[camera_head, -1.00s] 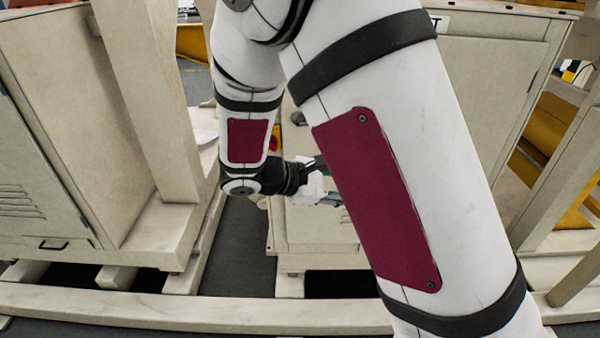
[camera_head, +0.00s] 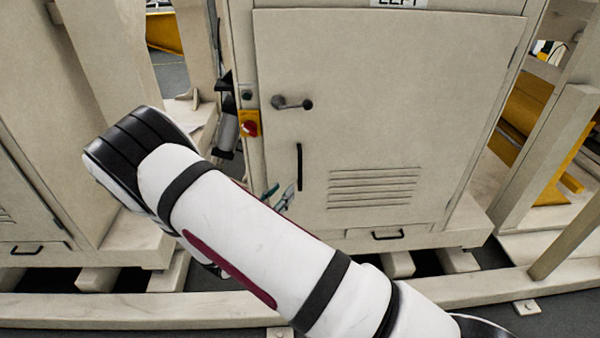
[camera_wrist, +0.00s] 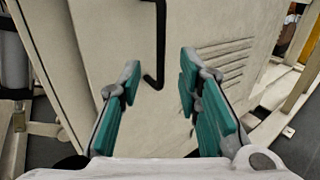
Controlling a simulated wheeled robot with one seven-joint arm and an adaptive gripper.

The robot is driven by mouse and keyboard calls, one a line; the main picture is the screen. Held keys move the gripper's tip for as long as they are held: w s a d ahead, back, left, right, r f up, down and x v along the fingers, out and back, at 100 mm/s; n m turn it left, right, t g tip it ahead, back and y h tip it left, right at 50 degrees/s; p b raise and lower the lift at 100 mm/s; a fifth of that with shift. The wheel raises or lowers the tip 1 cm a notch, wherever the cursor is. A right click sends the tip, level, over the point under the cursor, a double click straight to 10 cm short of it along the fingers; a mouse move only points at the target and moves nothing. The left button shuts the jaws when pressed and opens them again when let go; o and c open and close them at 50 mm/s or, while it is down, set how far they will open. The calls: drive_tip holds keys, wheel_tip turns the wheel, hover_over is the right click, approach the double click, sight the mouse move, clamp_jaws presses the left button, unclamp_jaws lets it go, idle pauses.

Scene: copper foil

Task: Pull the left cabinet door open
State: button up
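The left cabinet door (camera_head: 400,70) is a beige panel under a partly cut-off "LEFT" label (camera_head: 398,2). It looks shut or nearly so in its frame. A dark lever handle (camera_head: 292,103) sits at its upper left, and a black vertical pull handle (camera_head: 299,167) is below that. My gripper (camera_head: 279,194) is at the door's lower left, close to the pull handle's lower end. In the wrist view, its teal fingers (camera_wrist: 161,64) are open and spread. The pull handle (camera_wrist: 161,40) shows between and beyond the fingertips, with nothing gripped. Actual contact cannot be told.
A red and yellow switch (camera_head: 249,124) is on the frame left of the door. Vents (camera_head: 374,187) and a small lower handle (camera_head: 388,235) are to the right and below. A beige cabinet (camera_head: 60,130) and post stand at left, wooden rails (camera_head: 150,309) in front.

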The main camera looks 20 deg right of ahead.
sight(299, 173)
drive_tip(key=x, duration=1)
drive_tip(key=shift+w+d, duration=0.3)
clamp_jaws()
